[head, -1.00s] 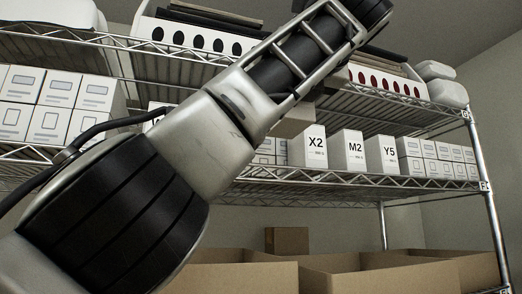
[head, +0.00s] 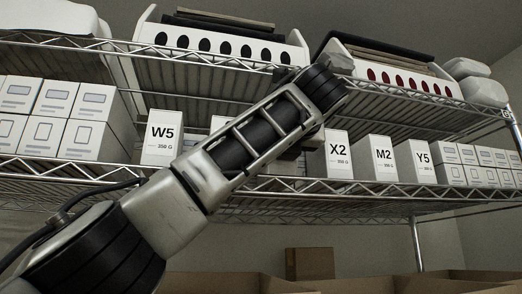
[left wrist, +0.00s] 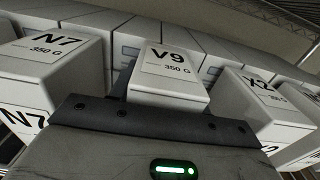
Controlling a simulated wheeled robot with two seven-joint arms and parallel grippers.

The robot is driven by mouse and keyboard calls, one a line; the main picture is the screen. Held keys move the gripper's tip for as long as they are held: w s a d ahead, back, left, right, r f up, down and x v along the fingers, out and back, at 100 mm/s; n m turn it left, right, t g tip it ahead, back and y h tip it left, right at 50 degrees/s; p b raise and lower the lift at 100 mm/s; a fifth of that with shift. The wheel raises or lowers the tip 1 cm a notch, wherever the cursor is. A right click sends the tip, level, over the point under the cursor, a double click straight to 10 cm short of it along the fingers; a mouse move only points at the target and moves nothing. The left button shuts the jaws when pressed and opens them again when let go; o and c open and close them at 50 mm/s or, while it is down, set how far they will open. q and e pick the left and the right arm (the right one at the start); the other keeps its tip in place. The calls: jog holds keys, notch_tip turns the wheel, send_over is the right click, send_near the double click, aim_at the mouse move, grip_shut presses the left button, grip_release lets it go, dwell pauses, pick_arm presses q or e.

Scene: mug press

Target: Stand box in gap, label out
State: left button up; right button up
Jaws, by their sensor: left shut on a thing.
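The white V9 box (left wrist: 168,72) is in my left gripper (left wrist: 165,92), which is shut on it in the left wrist view. Its V9 label face shows in that view; its lower part is hidden by the gripper. It sits between the N7 box (left wrist: 50,62) on the left and the X2 box (left wrist: 262,98) on the right. In the head view, my left arm covers the gripper and the held box, just left of the X2 box (head: 338,155). I cannot tell if the V9 box touches the shelf. My right gripper is not in view.
On the same wire shelf (head: 350,200) stand the W5 box (head: 161,138), M2 box (head: 381,158) and Y5 box (head: 416,160). Stacked white boxes (head: 95,125) fill the left end. An upper shelf with white bins (head: 215,40) hangs above. Cardboard boxes (head: 310,263) are below.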

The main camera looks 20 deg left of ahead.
pick_arm(q)
jog(key=shift+w+d+f, duration=0.1)
jog(key=shift+d, duration=0.2)
jog(key=shift+f, duration=0.1)
jog(key=o, duration=1.2)
jog(key=shift+a, duration=0.1)
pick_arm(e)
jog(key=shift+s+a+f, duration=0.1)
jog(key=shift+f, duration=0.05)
pick_arm(q)
jog(key=shift+o, duration=0.2)
jog(key=shift+s, duration=0.25)
jog(key=b+v, duration=0.3)
jog(key=v, duration=0.8)
jog(key=shift+s+d, duration=0.2)
jog(key=shift+d, duration=0.15)
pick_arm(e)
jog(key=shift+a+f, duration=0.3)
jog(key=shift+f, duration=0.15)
